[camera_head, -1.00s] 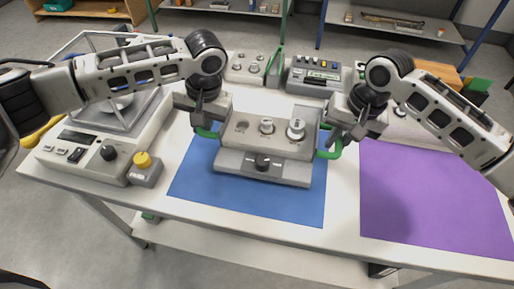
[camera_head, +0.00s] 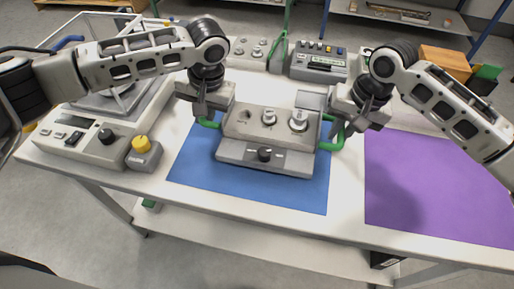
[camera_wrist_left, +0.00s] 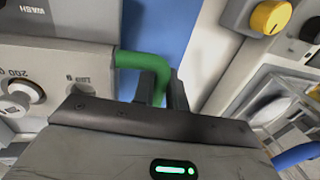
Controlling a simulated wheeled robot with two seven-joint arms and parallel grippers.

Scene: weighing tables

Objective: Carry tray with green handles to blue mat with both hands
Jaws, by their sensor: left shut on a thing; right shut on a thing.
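The grey tray (camera_head: 232,152) has green handles at its left and right ends and a dark knob on its front. It is over the back part of the blue mat (camera_head: 245,192), roughly level; I cannot tell whether it touches the mat. My left gripper (camera_head: 208,117) is shut on the left green handle (camera_wrist_left: 150,62), which also shows in the left wrist view. My right gripper (camera_head: 342,122) is shut on the right green handle (camera_head: 333,142). The fingers partly hide both handles.
Metal weights (camera_head: 298,121) stand on the tray. A purple mat (camera_head: 430,185) lies to the right. A balance with a yellow-knobbed box (camera_head: 142,153) stands at the left. A grey device (camera_head: 318,65) is behind. The front of the blue mat is clear.

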